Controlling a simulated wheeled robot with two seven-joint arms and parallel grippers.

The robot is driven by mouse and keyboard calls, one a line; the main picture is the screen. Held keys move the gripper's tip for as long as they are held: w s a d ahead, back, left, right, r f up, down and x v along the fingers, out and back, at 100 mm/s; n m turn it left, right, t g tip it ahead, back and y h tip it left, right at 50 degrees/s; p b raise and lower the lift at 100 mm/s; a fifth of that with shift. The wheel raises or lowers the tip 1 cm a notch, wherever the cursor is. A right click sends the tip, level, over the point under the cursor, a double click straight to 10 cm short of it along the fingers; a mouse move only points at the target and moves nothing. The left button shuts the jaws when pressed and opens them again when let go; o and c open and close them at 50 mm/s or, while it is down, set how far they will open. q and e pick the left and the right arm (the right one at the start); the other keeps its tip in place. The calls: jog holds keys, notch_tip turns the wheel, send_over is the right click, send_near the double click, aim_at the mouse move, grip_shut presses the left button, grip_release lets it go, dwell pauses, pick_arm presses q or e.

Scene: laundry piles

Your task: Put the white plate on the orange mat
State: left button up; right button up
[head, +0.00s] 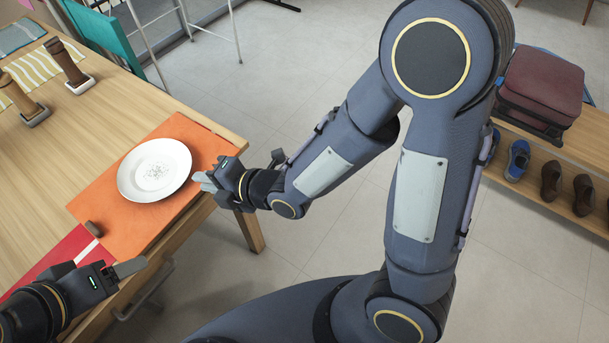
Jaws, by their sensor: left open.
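The white plate (155,170) lies flat on the orange mat (120,225), near the table's right edge. The whole plate rim appears to be inside the mat in the head view. My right gripper (204,182) is just right of the plate, over the mat's right edge. A small gap shows between its fingertips and the plate rim, and I cannot tell whether its fingers are apart. My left gripper (118,268) is open at the lower left, by the mat's front corner and away from the plate.
A red mat (62,253) with a white stripe lies beside the orange mat. Two brown wooden grinders (66,62) stand at the back left, by a striped cloth (40,74). A shoe bench with a maroon bag (545,85) is at the right.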

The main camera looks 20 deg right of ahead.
jog(key=s+d+r+m+h, duration=0.2)
jog(key=d+r+m+h, duration=0.1)
jog(key=d+m, duration=0.55)
jog(key=s+d+r+m+h, duration=0.1)
jog(key=d+r+m+h, duration=0.1)
jog(key=d+m, duration=0.7)
jog(key=s+d+m+g, duration=0.1)
jog(key=s+d+m, duration=0.2)
jog(key=s+m, duration=0.2)
jog(key=s+d+r+m+g, duration=0.1)
jog(key=s+d+m+g, duration=0.1)
jog(key=s+d+m, duration=0.2)
jog(key=s+m, duration=0.2)
jog(key=s, duration=0.2)
jog(key=shift+r+h, duration=0.15)
jog(key=shift+h, duration=0.25)
jog(key=shift+s, duration=0.1)
notch_tip(320, 180, up, 10)
jog(key=p, duration=1)
jog(key=shift+r, duration=0.25)
